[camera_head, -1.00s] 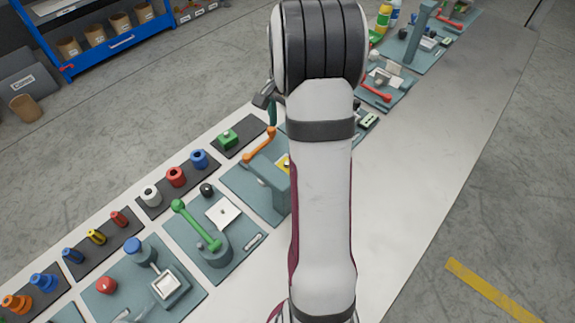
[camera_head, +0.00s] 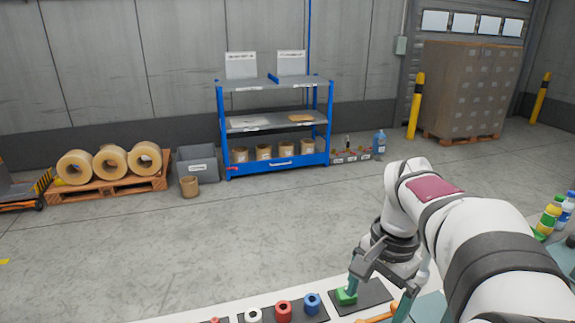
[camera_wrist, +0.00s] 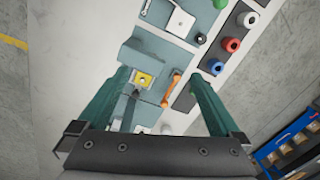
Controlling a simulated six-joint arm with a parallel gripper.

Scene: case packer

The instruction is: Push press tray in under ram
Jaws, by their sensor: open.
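In the wrist view, a teal press station (camera_wrist: 160,50) lies ahead of my gripper (camera_wrist: 158,78). A small square tray with a yellow piece (camera_wrist: 143,80) shows between the fingers, close to the left one, beside the press's raised block. An orange lever (camera_wrist: 172,88) is right of the tray. I cannot make out the ram, or whether a finger touches the tray. My gripper is open and empty, its teal fingers wide apart. In the head view, it hangs over the bench (camera_head: 378,297), near the orange lever (camera_head: 378,318); the tray is hidden there.
Bottles (camera_head: 555,215) are at the right. Beyond the bench is open floor with a blue shelf (camera_head: 222,140).

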